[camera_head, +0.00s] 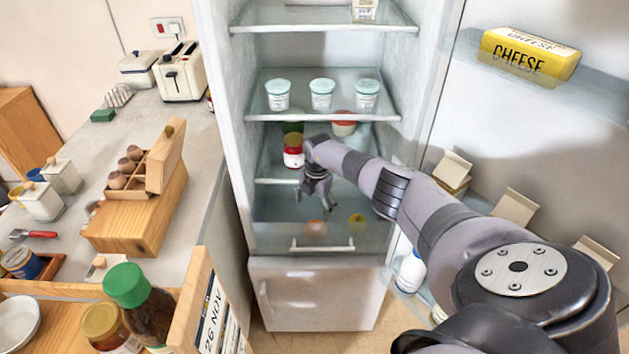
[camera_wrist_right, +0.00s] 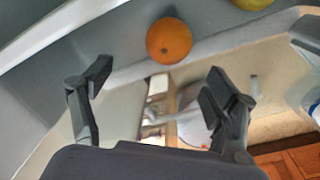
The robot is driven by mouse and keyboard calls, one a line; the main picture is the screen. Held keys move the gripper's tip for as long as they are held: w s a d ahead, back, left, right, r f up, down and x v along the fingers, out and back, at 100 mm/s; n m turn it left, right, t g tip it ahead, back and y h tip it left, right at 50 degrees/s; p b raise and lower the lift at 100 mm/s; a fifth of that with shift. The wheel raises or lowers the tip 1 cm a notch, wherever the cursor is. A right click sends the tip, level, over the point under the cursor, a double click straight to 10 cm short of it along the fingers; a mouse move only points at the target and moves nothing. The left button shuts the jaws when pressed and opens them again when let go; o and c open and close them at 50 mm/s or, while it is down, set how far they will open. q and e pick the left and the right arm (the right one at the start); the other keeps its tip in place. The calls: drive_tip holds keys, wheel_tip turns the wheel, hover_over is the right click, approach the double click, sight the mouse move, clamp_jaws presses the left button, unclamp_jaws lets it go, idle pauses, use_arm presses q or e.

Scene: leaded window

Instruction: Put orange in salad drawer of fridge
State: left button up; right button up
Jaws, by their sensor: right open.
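The orange (camera_head: 316,229) shows low in the fridge, blurred behind the clear front of the salad drawer (camera_head: 322,243). A yellowish fruit (camera_head: 356,224) is to its right. In the right wrist view the orange (camera_wrist_right: 169,40) lies on a grey surface beside a pale edge, beyond the fingertips and apart from them. My right gripper (camera_head: 314,201) reaches into the fridge above the drawer, fingers pointing down. In the right wrist view my right gripper (camera_wrist_right: 162,84) has its fingers wide apart with nothing between them. My left gripper is not in view.
Fridge shelves above hold white tubs (camera_head: 322,94) and a red jar (camera_head: 293,152). The open door at right carries a cheese pack (camera_head: 527,57) and cartons (camera_head: 514,206). A crowded counter (camera_head: 178,125) stands left; jars (camera_head: 147,300) are in front.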

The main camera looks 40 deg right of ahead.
wheel_tip(320, 180, up, 6)
drive_tip(key=shift+s+d+f, duration=0.1)
drive_tip(key=shift+s+f, duration=0.05)
drive_tip(key=shift+f, duration=0.05)
idle(0.6)
